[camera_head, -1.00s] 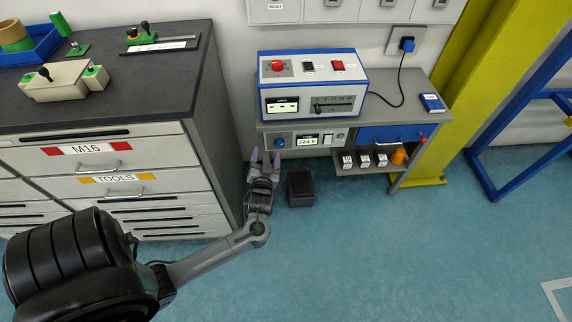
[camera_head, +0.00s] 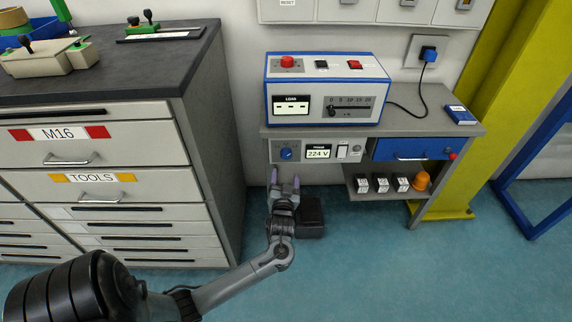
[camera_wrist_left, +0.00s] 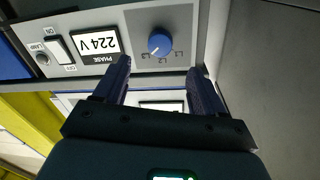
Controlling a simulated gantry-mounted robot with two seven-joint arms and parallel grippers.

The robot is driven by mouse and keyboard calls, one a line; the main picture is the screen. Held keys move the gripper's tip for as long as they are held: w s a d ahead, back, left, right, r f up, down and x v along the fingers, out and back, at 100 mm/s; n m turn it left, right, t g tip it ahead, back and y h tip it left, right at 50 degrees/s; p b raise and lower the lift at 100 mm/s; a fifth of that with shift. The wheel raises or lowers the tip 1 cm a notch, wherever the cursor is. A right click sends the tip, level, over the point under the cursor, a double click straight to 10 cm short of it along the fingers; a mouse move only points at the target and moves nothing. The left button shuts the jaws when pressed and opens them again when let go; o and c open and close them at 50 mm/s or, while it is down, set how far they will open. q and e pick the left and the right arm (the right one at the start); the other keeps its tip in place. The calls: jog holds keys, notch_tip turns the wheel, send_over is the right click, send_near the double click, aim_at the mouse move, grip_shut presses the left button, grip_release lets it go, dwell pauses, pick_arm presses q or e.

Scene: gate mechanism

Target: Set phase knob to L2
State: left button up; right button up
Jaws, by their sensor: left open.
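The phase knob (camera_head: 286,154) is a round blue dial on the grey panel under the bench top, left of a display (camera_head: 318,154) reading 224 V. In the left wrist view the knob (camera_wrist_left: 159,44) appears upside down with its position marks beside it, and the display (camera_wrist_left: 96,45) is labelled PHASE. My left gripper (camera_head: 285,183) is open and empty, below and in front of the knob. In the left wrist view its fingers (camera_wrist_left: 160,80) are spread on either side just short of the knob, not touching it. My right gripper is not in view.
A blue and white box (camera_head: 327,88) with a red button stands on the bench. A white switch (camera_head: 342,151) sits right of the display, then a blue drawer (camera_head: 411,148). A grey cabinet (camera_head: 95,185) stands left. A dark box (camera_head: 311,217) lies on the floor behind the gripper.

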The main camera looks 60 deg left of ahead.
aim_at(286, 156)
pick_arm(q)
jog(key=b+x, duration=0.3)
jog(key=x, duration=0.4)
jog(key=shift+w+a+b, duration=0.25)
jog(key=shift+a+b, duration=0.1)
jog(key=shift+w+a, duration=0.35)
jog(key=shift+a, duration=0.2)
jog(key=c, duration=1.1)
jog(key=shift+o, duration=0.2)
